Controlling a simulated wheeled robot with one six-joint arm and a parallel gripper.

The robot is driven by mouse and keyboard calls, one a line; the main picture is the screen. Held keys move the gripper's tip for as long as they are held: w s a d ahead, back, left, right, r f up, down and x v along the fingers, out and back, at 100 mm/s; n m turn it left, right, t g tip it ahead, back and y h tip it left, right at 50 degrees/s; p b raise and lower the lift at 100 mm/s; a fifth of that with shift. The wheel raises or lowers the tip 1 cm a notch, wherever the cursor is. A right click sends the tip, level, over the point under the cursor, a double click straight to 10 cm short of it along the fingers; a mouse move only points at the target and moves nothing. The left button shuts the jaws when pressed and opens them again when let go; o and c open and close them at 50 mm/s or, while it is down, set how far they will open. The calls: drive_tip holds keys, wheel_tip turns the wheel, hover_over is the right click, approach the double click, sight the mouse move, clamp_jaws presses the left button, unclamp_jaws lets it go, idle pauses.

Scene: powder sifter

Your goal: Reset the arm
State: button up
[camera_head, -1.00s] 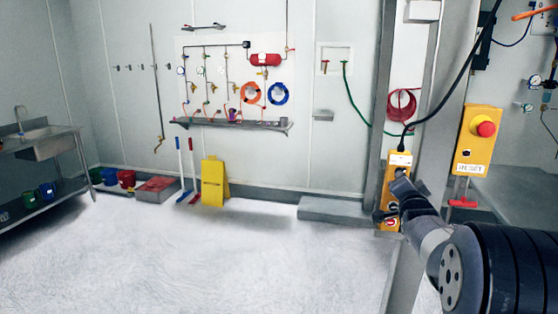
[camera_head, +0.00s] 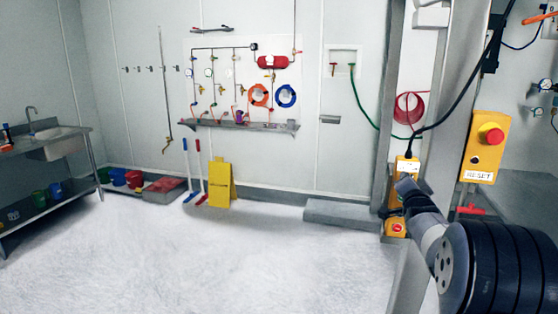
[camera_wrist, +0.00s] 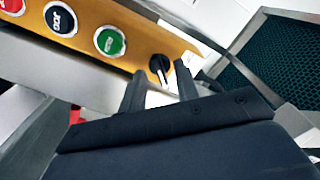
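A yellow control panel (camera_wrist: 130,42) crosses the top of the wrist view. It carries a red button (camera_wrist: 12,6), a black button (camera_wrist: 61,19), a green button (camera_wrist: 109,41) and a black rotary knob (camera_wrist: 160,69) with a white mark. My gripper (camera_wrist: 160,78) has its two dark fingers apart, with the knob showing between their tips and a gap on each side. Contact with the knob cannot be told. In the head view, my arm reaches from the lower right to a yellow box (camera_head: 396,229) by the steel post, partly hiding it.
A yellow box with a red mushroom button (camera_head: 490,135) hangs at right. A steel post (camera_head: 434,130) stands beside my arm. A grey step (camera_head: 340,214) lies along the wall. A sink table (camera_head: 58,150) is at left. Open white floor fills the middle. Dark green mesh (camera_wrist: 275,70) shows in the wrist view.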

drive_tip(key=b+v, duration=0.3)
drive_tip(key=v, duration=0.8)
drive_tip(key=w+d+n+p, duration=0.3)
drive_tip(key=w+n, duration=0.6)
drive_tip(key=w, duration=0.2)
drive_tip(key=shift+n+p, duration=0.3)
drive_tip(key=shift+r, duration=0.1)
drive_tip(key=shift+s+a, duration=0.1)
drive_tip(key=shift+s, duration=0.05)
idle(0.4)
